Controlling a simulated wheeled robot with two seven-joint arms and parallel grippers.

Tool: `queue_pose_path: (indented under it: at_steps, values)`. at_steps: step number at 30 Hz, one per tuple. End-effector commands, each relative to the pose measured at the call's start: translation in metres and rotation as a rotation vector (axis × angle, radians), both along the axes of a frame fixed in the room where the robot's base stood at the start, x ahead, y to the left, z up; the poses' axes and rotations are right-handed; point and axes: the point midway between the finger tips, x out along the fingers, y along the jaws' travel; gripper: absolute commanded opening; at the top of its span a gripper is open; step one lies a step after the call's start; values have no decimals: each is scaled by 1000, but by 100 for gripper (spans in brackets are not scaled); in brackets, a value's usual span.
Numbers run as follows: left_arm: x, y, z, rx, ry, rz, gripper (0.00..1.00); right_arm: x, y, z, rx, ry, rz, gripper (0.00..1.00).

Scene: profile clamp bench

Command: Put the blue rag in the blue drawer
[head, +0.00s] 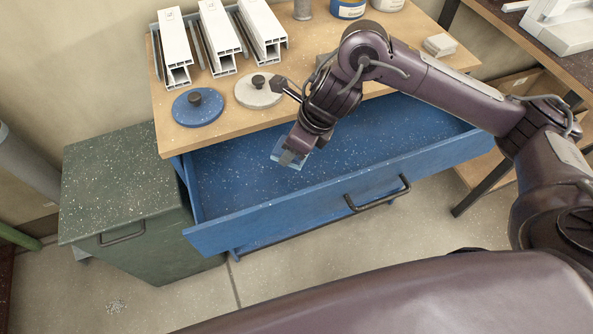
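The blue drawer (344,160) under the bench is pulled open, and its inside looks empty apart from pale specks. My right gripper (288,157) comes in from the right and points down over the left part of the drawer's opening. A small pale-blue piece, which looks like the blue rag (276,152), shows around its fingertips, and the fingers appear closed on it. I cannot tell whether the rag touches the drawer floor. My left gripper is not in view.
On the wooden bench top (330,35) are white profiles (222,45), a blue disc (197,110), a pale disc (255,92) and cans (348,8). A green cabinet (120,185) stands left of the drawer. The drawer's front has a dark handle (378,198).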

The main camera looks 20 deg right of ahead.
Motion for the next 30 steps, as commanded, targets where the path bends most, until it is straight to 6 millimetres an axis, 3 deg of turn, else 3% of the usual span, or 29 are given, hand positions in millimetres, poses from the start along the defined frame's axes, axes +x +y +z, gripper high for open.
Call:
queue_pose_path:
  at_steps: [4,11,18,30]
  values:
    - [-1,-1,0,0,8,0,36,-1,-1,-34,-2,4,-4,31]
    - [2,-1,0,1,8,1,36,0,-1,-55,-2,0,-2,31]
    - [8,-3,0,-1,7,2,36,0,-1,-90,-1,2,-3,31]
    - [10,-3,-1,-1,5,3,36,0,-1,-97,-2,-2,-1,31]
